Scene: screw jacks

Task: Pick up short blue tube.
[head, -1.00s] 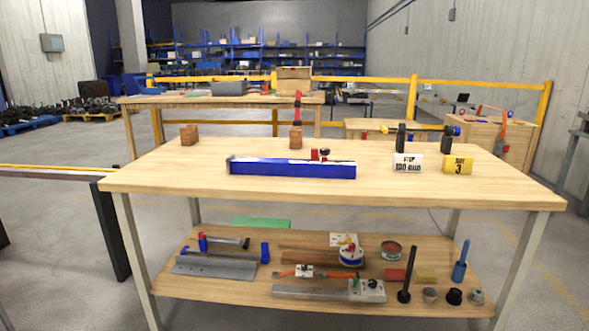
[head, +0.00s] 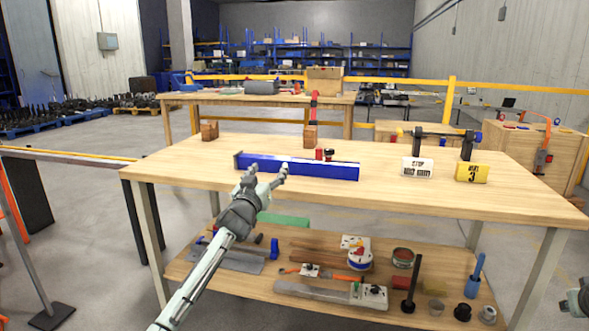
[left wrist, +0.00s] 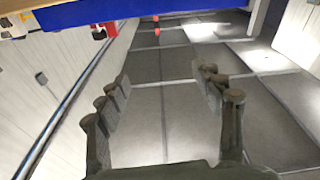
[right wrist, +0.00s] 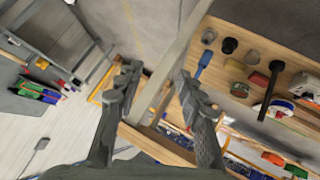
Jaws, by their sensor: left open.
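On the lower shelf, a blue tube-like piece (head: 477,276) stands upright at the right end; it also shows in the right wrist view (right wrist: 203,63). Another small blue piece (head: 274,248) is at the shelf's left; I cannot tell which is the short blue tube. A long blue bar (head: 310,170) lies on the tabletop. My left gripper (head: 266,174) is open and empty, in front of the bar's left part; contact is not clear. In the left wrist view its fingers (left wrist: 165,80) are apart. My right gripper (right wrist: 157,80) is open and empty, partly visible at the head view's right edge.
The wooden table (head: 400,195) has a lower shelf (head: 235,282) holding tools, tubes and caps. The tabletop's front right is clear.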

